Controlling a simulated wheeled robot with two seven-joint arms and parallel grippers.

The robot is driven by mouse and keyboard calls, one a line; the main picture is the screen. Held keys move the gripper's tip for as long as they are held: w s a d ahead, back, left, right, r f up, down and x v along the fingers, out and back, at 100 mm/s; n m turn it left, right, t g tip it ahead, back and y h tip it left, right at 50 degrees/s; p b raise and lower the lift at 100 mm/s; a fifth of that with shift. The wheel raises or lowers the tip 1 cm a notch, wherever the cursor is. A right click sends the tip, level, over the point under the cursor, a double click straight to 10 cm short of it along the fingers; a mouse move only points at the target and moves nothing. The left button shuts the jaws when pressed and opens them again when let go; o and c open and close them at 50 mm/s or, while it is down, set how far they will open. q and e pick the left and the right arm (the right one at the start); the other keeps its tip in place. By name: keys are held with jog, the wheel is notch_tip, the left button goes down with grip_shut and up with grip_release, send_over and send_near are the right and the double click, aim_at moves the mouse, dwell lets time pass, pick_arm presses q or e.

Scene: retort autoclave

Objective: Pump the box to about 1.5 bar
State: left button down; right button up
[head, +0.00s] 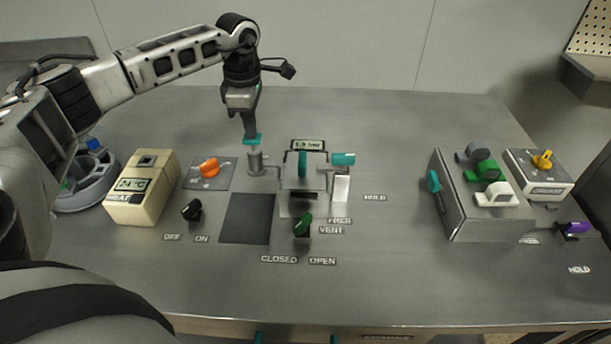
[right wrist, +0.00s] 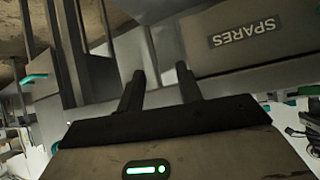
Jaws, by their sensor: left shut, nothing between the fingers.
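The pump (head: 256,163) is a small grey cylinder on the steel panel with a teal top piece (head: 252,140). My left gripper (head: 250,132) points straight down at this teal piece from above; its fingers are shut and seem to touch it, with nothing between them. Right of the pump is the box (head: 318,172), with a teal upright part and a teal side handle (head: 343,159). A small display (head: 307,145) stands behind the box; its figure is too small to read surely. My right gripper (right wrist: 160,74) shows in the right wrist view, fingers apart and empty.
A green valve lever (head: 303,225) marked VENT, CLOSED and OPEN is in front of the box. A cream heater unit (head: 140,190), an orange knob (head: 209,168) and a black switch (head: 192,210) stand left. A raised housing (head: 461,215) stands right. A SPARES drawer (right wrist: 245,35) faces the right wrist.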

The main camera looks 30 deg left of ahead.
pick_arm(q)
jog(key=shift+r, duration=0.1)
notch_tip(320, 180, up, 6)
jog(key=p, duration=0.5)
dwell(0.4)
